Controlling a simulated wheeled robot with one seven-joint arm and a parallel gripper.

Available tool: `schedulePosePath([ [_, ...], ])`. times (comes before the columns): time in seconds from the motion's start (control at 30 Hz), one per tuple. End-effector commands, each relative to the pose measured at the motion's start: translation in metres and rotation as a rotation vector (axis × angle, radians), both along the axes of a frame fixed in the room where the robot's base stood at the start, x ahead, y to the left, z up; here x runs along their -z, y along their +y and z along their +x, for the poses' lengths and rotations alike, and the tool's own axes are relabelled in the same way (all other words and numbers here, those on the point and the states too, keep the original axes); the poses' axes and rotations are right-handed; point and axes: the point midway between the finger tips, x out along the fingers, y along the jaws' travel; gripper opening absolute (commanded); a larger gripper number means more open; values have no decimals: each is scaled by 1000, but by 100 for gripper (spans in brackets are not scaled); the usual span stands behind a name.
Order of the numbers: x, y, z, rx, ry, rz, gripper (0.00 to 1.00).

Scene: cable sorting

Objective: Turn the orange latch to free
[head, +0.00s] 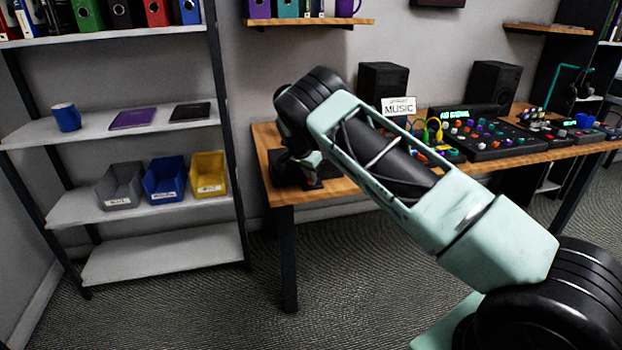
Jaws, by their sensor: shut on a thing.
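My gripper (303,172) is at the left end of the wooden desk, pointing down at a low black device (328,171). My own arm hides most of the gripper and part of the device. A small orange-red spot, which looks like the orange latch (312,182), shows at the fingertips. The gripper is shut on it, as far as can be seen. The latch's angle is too small and covered to tell.
The desk (264,140) carries a speaker (383,82), a "MUSIC" sign (399,106), coloured cables (433,128) and a mixer (487,138) to the right. A metal shelf (150,255) with grey, blue and yellow bins stands left. Floor between them is clear.

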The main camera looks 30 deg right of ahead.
Motion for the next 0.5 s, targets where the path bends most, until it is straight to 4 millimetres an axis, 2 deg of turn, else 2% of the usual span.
schedulePosePath([
  [0.2,2,1,2,136,0,0,0],
  [0.5,1,1,2,237,-1,0,0],
])
